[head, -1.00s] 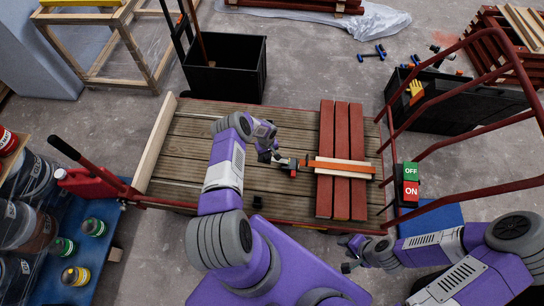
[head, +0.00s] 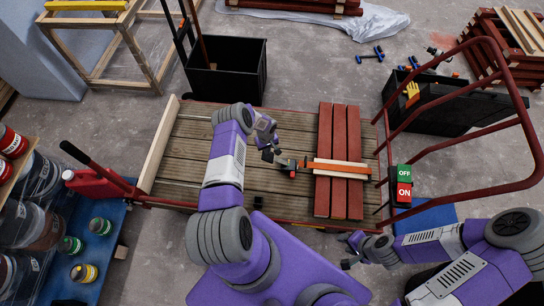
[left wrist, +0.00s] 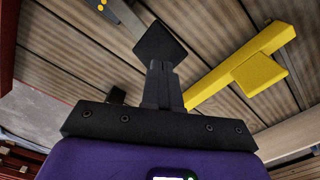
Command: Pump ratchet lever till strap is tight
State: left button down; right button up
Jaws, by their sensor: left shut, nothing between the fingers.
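The ratchet (head: 288,166), dark with an orange-red part, lies on the deck left of the red battens (head: 325,195). An orange strap (head: 342,169) runs from it across the battens beside a pale batten. I cannot tell how taut it is. My left gripper (head: 268,153) is shut and empty, just left of and above the ratchet; contact is unclear. Its closed dark fingers (left wrist: 160,60) show in the left wrist view, over the slats. My right gripper (head: 347,252) looks open and empty at the cart's front edge.
The slatted cart deck (head: 185,160) is clear on its left. A red tubular handle (head: 455,185) rises at right, with an OFF/ON box (head: 403,182). A black bin (head: 235,75) stands behind. A yellow bar (left wrist: 245,70) crosses the left wrist view.

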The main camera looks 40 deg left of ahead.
pick_arm(q)
jog(key=shift+r+p, duration=1.1)
jog(key=shift+r, duration=0.7)
